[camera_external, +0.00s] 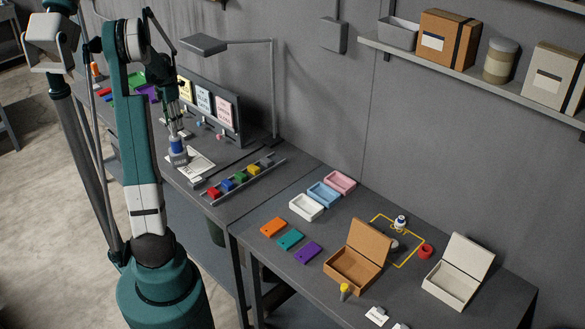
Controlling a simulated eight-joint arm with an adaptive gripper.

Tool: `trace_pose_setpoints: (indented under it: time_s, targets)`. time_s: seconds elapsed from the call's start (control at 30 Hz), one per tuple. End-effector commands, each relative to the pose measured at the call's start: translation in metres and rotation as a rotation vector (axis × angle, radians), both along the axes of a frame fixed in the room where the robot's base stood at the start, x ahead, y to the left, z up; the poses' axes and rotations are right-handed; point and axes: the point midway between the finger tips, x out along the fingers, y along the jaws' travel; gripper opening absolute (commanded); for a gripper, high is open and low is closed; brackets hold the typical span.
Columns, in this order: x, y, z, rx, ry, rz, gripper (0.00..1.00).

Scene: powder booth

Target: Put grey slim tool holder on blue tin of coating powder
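My gripper (175,133) points down over the back table, left of the colored block row. Directly under its fingertips is a small upright can with a blue upper part (177,145) and a pale grey lower part; it looks like the blue tin of coating powder. The fingers are at or just above its top. The view is too small to show whether they touch it or how far they are parted. I cannot make out the grey slim tool holder with certainty.
A rail (245,183) of colored blocks lies right of the gripper, and white papers (198,163) lie beside the can. A desk lamp (205,44) and a panel with cards (203,99) stand behind. The front table holds small trays (306,207), an open brown box (355,262) and an open white box (455,280).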

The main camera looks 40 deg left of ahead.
Motion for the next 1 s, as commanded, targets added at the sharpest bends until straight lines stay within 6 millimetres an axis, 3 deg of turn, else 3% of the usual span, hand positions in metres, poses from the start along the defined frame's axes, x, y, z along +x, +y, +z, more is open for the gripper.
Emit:
trace_pose_setpoints:
  time_s: [0.5, 0.7, 1.0]
  targets:
    - [0.0, 0.0, 0.079, 0.0, 0.0, 0.0, 0.4]
    - [0.0, 0.0, 0.094, 0.0, 0.0, 0.0, 0.4]
    - [0.0, 0.0, 0.098, 0.0, 0.0, 0.0, 0.4]
